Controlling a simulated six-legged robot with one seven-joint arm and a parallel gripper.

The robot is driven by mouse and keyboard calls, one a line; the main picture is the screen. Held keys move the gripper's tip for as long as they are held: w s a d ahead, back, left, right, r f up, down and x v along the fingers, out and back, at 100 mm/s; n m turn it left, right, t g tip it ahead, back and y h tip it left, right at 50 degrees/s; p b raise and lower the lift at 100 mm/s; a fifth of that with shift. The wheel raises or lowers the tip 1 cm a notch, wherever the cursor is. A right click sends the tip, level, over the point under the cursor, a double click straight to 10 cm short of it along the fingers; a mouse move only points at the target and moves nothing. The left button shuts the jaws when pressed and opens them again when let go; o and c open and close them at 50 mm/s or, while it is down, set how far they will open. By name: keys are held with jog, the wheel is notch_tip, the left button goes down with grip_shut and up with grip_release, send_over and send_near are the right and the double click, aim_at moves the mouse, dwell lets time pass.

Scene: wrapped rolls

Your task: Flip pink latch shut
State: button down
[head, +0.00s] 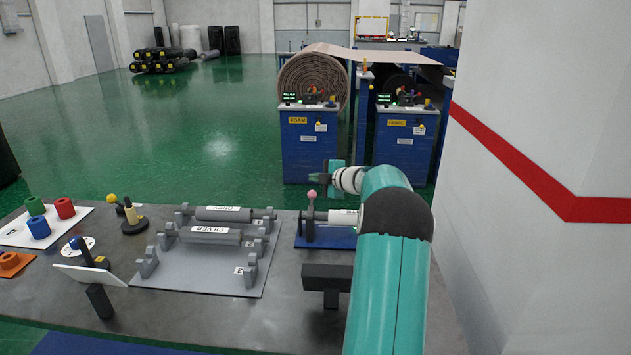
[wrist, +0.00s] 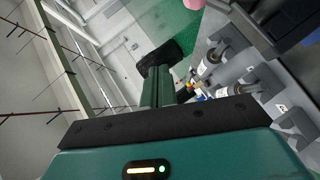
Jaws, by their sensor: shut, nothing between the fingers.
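The pink latch knob (head: 311,194) tops a short grey upright at the left end of a blue base (head: 312,242) on the table. A grey roller with a white label (head: 343,217) extends right from this upright, and my arm hides its right end. My gripper (head: 316,178) is shut and empty, slightly above and to the right of the knob, with its dark fingers pointing left. They look apart from the knob, though the depth gap is hard to judge. In the wrist view, part of a pink shape (wrist: 193,4) shows at the top edge, beyond the dark fingertip (wrist: 160,55).
A grey rack with rollers marked GREY (head: 222,214) and SILVER (head: 210,235) stands left of the blue base. A yellow-knobbed lever (head: 112,199) and coloured spools (head: 38,228) are further left. A black block (head: 327,277) sits in front. A white wall (head: 550,120) bounds the right.

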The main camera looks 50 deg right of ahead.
jog(key=w+d+f, duration=0.5)
jog(key=d+f, duration=0.1)
jog(key=shift+f+m+g+y, duration=0.35)
jog(key=shift+m+g+y, duration=0.05)
dwell(0.3)
dwell(0.4)
jog(key=v, duration=1.4)
jog(key=shift+w, duration=0.1)
